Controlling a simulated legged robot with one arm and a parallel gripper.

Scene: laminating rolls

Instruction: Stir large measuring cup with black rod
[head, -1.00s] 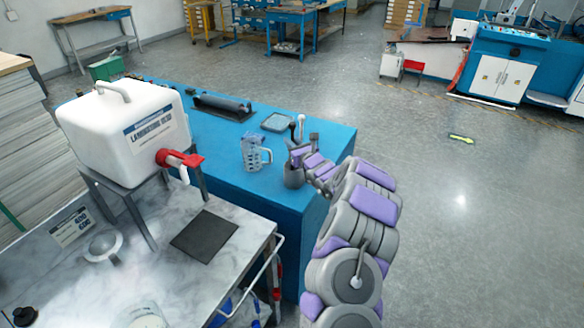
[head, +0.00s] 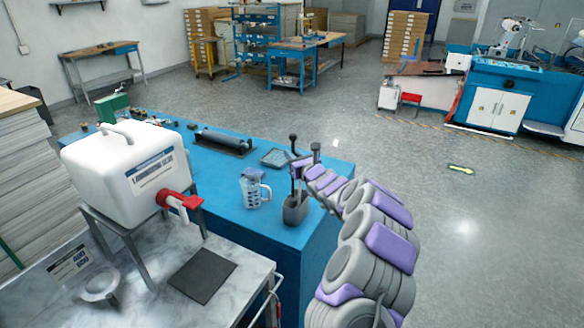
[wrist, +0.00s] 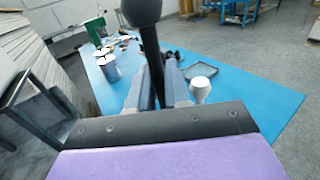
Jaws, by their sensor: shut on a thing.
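The large measuring cup (head: 250,192), clear with dark markings and a handle on its right, stands upright on the blue table. My gripper (head: 298,172) is to its right, above a grey holder (head: 295,211). In the wrist view the rod (wrist: 150,45) rises between the fingers (wrist: 157,90). Whether its lower end is still inside the holder is unclear. A second, white-topped tool (wrist: 200,85) is beside the rod.
A white glue jug (head: 125,175) with a red tap stands on a metal stand at the left. A roller (head: 222,142) and a shallow tray (head: 274,158) lie behind the cup on the blue table (head: 215,185). A marble bench is in front.

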